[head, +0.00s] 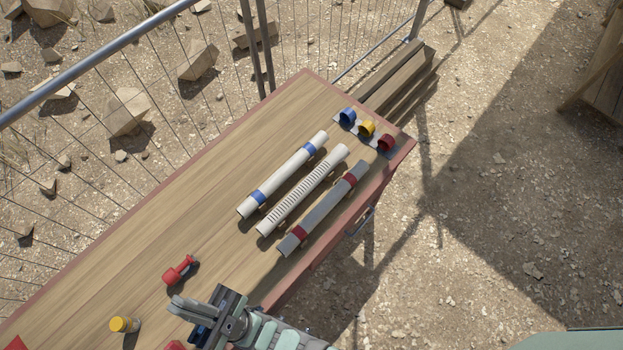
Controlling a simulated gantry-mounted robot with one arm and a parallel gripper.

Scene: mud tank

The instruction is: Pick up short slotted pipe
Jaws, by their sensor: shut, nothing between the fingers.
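The slotted pipe (303,190) is white with a row of dark slots along it. It lies on the wooden table (225,150), between a white pipe with blue bands (283,174) and a grey bar with red bands (322,208). All of them lie slantwise, roughly parallel and apart. My gripper (190,315) is at the bottom of the head view, over the near part of the table, well below and left of the slotted pipe. It is shut and empty.
Blue, yellow and red rings (367,128) stand on a plate at the table's far corner. A red object (179,269) and a yellow cylinder (124,325) are near my gripper. A wire fence (150,95) runs behind the table. The table's left middle is clear.

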